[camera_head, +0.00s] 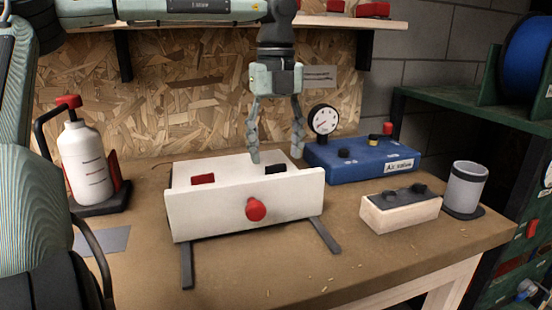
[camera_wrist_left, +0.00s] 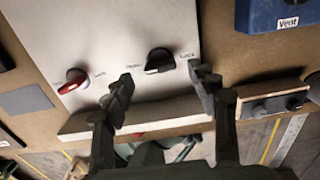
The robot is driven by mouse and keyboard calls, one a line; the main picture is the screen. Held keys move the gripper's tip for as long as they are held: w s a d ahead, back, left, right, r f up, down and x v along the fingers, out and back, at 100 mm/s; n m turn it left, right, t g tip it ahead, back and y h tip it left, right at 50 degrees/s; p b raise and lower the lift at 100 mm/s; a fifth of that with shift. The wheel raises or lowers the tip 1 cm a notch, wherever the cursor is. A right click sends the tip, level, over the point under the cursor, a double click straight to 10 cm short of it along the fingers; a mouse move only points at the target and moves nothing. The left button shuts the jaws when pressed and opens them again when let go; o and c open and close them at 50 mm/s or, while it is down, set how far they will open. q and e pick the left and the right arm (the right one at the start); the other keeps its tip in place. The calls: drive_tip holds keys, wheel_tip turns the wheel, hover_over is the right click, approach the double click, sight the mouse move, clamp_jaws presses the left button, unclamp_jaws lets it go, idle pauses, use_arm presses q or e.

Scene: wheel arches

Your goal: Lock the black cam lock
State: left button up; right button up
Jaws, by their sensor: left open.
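The black cam lock (camera_head: 276,169) is a small dark knob on the top of a white box (camera_head: 190,215). In the left wrist view the black cam lock (camera_wrist_left: 160,60) has small printed words on either side, the right one hard to read. My left gripper (camera_head: 276,158) points down over the box. Its two fingers are spread and empty, close above the black cam lock. In the left wrist view the left gripper's fingertips (camera_wrist_left: 160,76) stand to either side of the lock, apart from it. A red cam lock (camera_head: 203,179) sits to its left. My right gripper is out of view.
A red knob (camera_head: 256,209) sticks out of the box's front. A blue air valve unit (camera_head: 365,167) with a gauge (camera_head: 323,119) stands behind right. A white block (camera_head: 400,214) and a grey cup (camera_head: 467,186) are at right; a white bottle (camera_head: 80,160) is at left.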

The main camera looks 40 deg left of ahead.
sight(276, 172)
use_arm(q)
wheel_tip(276, 172, down, 2)
drive_tip(key=shift+f, duration=0.45)
drive_tip(key=shift+c, duration=0.8)
drive_tip(key=c, duration=0.9)
drive_tip(key=shift+c, duration=0.5)
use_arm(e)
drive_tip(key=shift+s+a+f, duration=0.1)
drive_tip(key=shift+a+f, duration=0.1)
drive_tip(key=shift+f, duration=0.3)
